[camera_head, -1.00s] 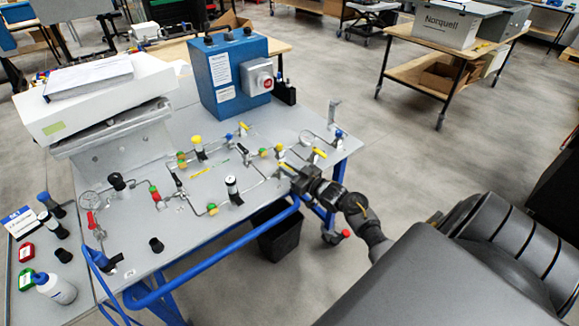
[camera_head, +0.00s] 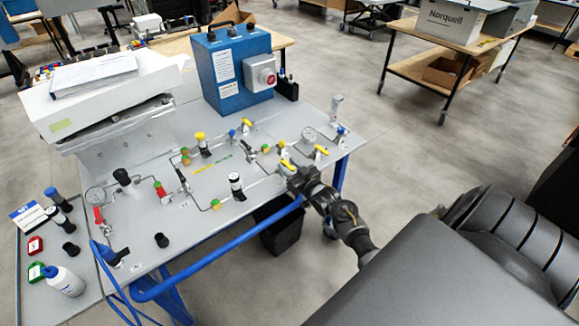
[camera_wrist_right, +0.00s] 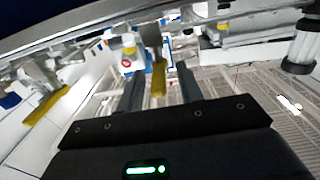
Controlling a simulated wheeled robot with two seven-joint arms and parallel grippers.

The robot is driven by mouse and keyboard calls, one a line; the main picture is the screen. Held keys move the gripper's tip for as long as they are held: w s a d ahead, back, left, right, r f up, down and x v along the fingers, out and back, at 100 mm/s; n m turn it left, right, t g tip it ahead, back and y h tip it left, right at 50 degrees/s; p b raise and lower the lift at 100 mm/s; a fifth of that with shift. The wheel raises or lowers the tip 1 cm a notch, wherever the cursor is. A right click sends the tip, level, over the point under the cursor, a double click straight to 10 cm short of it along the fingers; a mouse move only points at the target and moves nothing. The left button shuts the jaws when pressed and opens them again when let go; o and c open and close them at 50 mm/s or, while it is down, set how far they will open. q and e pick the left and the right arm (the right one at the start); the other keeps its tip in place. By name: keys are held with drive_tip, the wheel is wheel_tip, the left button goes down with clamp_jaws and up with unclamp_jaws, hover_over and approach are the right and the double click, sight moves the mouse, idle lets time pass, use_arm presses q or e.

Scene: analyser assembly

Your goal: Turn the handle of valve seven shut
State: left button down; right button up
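The panel table carries pipework with several yellow-handled valves. A yellow handle (camera_head: 288,164) at the front right of the pipework lies right beside my right gripper (camera_head: 296,177). In the right wrist view, my right gripper (camera_wrist_right: 160,92) is open, with its two dark fingers on either side of a yellow handle (camera_wrist_right: 158,78). Gaps show between the handle and each finger. A second yellow handle (camera_head: 321,150) lies just behind and to the right. The valve numbers are too small to read, so I cannot tell which is seven. My left gripper is not in view.
A blue box (camera_head: 231,70) with a red button stands at the back of the table. A blue rail (camera_head: 220,250) runs along the front edge. A black bin (camera_head: 282,232) is below.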

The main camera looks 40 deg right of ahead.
drive_tip(key=s+b, duration=0.2)
drive_tip(key=s, duration=0.8)
drive_tip(key=shift+s+a, duration=0.2)
drive_tip(key=shift+s, duration=0.2)
drive_tip(key=s+a+f+n+g, duration=0.1)
drive_tip(key=s+a+f+g, duration=0.6)
drive_tip(key=a, duration=0.3)
drive_tip(key=s+a+r+n+g, duration=0.1)
drive_tip(key=s+a+g, duration=0.35)
drive_tip(key=s, duration=0.45)
drive_tip(key=s+a+r+g, duration=0.1)
drive_tip(key=s+a+g, duration=0.3)
drive_tip(key=s, duration=0.5)
wheel_tip(320, 180, down, 27)
drive_tip(key=s+a, duration=0.1)
drive_tip(key=s+d+f+g, duration=0.1)
drive_tip(key=s+d+f, duration=0.2)
drive_tip(key=s+f, duration=1.1)
drive_tip(key=shift+s+f+n+y, duration=0.3)
drive_tip(key=shift+s+f+n, duration=0.1)
drive_tip(key=shift+s, duration=0.7)
